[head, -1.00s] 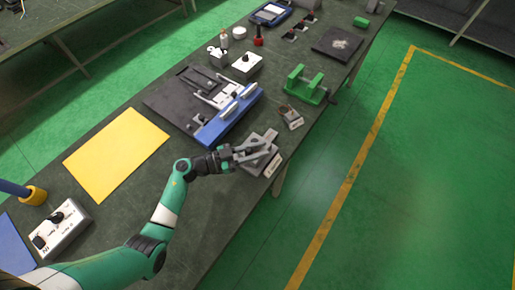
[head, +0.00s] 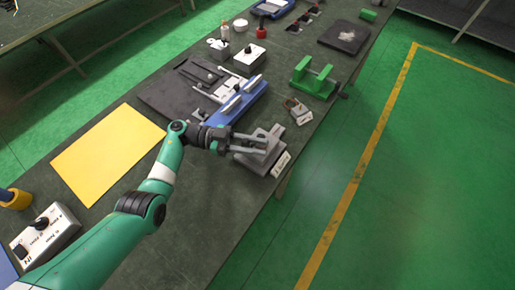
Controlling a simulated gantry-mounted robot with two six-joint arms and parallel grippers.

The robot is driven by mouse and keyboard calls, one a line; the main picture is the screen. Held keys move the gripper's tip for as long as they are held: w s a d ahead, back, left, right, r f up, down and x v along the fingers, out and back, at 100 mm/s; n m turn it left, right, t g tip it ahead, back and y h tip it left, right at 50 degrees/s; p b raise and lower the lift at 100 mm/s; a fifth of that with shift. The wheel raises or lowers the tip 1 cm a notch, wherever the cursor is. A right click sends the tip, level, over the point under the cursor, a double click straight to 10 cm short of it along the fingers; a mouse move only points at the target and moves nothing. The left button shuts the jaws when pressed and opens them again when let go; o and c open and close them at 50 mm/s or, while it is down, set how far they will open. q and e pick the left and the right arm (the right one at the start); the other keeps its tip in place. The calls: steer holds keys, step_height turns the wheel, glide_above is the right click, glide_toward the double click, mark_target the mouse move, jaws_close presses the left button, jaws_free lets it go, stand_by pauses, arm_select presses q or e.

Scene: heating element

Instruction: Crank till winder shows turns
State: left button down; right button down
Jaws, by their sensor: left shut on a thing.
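My left gripper (head: 253,145) is over a small grey device (head: 250,162) with a white label (head: 281,164), at the right edge of the bench. Its fingers are shut on a grey part at the device's top; the fingers hide much of that part, so I cannot tell its shape. A green frame with two uprights (head: 314,77) stands farther up the bench, with a small dark part at its right side. I cannot read any turn count, and cannot tell for sure which device is the winder. My right gripper is not in view.
A blue fixture with white bars (head: 236,104) lies just behind the gripper, beside a dark plate (head: 172,98). A small labelled item (head: 298,111) sits between the grey device and green frame. A yellow sheet (head: 105,154) and a white switch box (head: 45,232) lie left.

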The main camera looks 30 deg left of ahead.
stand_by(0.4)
arm_select(q)
steer(key=c, duration=0.6)
jaws_free()
steer(key=shift+a, duration=0.1)
steer(key=b+v, duration=0.1)
steer(key=v, duration=1)
steer(key=shift+s+a+b, duration=0.1)
steer(key=shift+a+b, duration=0.15)
steer(key=shift+b, duration=0.05)
